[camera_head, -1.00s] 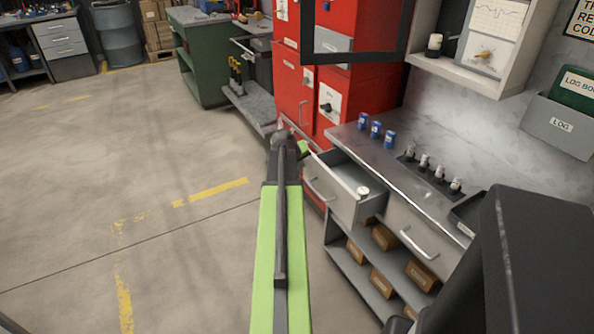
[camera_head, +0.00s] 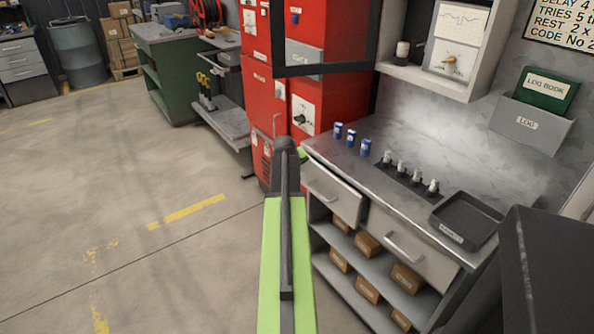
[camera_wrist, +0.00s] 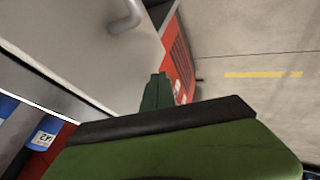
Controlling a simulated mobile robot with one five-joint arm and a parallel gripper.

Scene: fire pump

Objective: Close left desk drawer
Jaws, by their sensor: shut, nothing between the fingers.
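The left desk drawer (camera_head: 333,193) has a grey front with a bar handle, under the left end of the metal desk top. My gripper (camera_head: 302,155) is at the drawer's left end, mostly hidden behind my arm; only a bit of green shows. In the wrist view my green gripper (camera_wrist: 157,95) is shut and empty, beside a pale panel with a handle (camera_wrist: 126,14), likely the drawer front. Contact cannot be made out.
The right drawer (camera_head: 408,248) looks shut. Blue cans (camera_head: 351,138), small bottles (camera_head: 410,172) and a dark tray (camera_head: 467,221) are on the desk. Boxes (camera_head: 367,243) fill the shelves below. A red cabinet (camera_head: 330,95) stands behind. Floor at left is clear.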

